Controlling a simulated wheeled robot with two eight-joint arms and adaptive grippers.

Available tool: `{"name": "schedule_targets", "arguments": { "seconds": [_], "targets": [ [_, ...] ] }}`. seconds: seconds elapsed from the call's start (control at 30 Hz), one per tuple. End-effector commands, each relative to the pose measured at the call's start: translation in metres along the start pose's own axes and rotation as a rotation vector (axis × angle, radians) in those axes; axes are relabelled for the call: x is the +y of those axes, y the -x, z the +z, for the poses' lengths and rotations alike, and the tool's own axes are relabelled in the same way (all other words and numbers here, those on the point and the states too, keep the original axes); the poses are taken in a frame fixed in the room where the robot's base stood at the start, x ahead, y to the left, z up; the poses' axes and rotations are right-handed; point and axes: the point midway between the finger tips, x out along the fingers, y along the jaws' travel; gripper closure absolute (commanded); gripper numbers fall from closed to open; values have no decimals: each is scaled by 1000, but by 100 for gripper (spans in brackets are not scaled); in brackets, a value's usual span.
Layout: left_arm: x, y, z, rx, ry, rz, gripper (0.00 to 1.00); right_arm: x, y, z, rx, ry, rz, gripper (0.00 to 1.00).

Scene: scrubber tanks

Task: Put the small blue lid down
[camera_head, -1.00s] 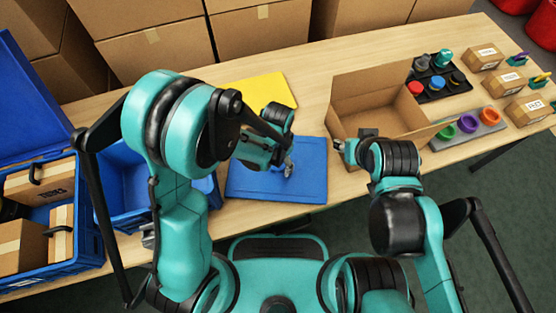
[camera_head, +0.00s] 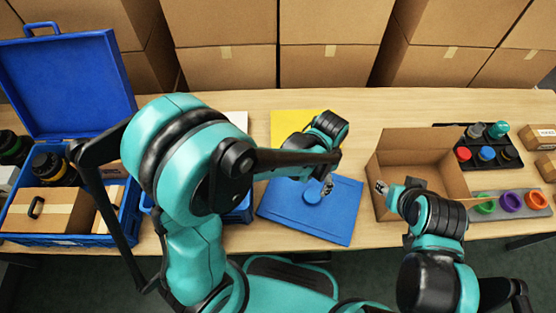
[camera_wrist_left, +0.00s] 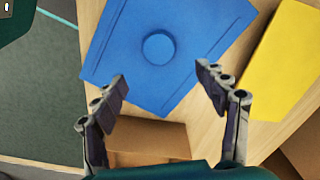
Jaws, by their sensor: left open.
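The small blue lid (camera_head: 312,197) is a round disc lying on the blue mat (camera_head: 285,224). In the left wrist view the lid (camera_wrist_left: 159,48) rests flat on the mat (camera_wrist_left: 115,50), inside its edges. My left gripper (camera_head: 328,186) is above the mat, just beside the lid in the head view. In the left wrist view the left fingers (camera_wrist_left: 164,76) are spread wide with nothing between them, and the lid shows beyond them, apart from them. My right gripper (camera_head: 381,188) is by the open cardboard box; its finger opening is too small to tell.
A yellow mat (camera_head: 290,124) lies behind the blue one. An open cardboard box (camera_head: 415,158) stands to the right. Further right are a black tray (camera_head: 511,157) of small jars and a grey strip with coloured rings (camera_head: 510,201). A blue crate (camera_head: 75,240) stands at left.

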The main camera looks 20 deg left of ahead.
Motion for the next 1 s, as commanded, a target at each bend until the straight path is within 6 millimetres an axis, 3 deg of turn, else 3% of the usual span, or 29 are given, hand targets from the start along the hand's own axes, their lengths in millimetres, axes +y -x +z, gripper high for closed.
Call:
{"name": "schedule_targets", "arguments": {
  "seconds": [0.17,0.3,0.5,0.73,1.0],
  "targets": [
    [-20,35,22,78,125,-36,27,0,0,0,0,0,0,60],
    [-42,76,56,194,302,-90,27,0,0,0,0,0,0,60],
    [-62,118,110,368,557,-172,27,0,0,0,0,0,0,60],
    [-70,139,156,525,765,-243,27,0,0,0,0,0,0,60],
    [-72,144,169,577,829,-266,27,0,0,0,0,0,0,60]
  ]
}}
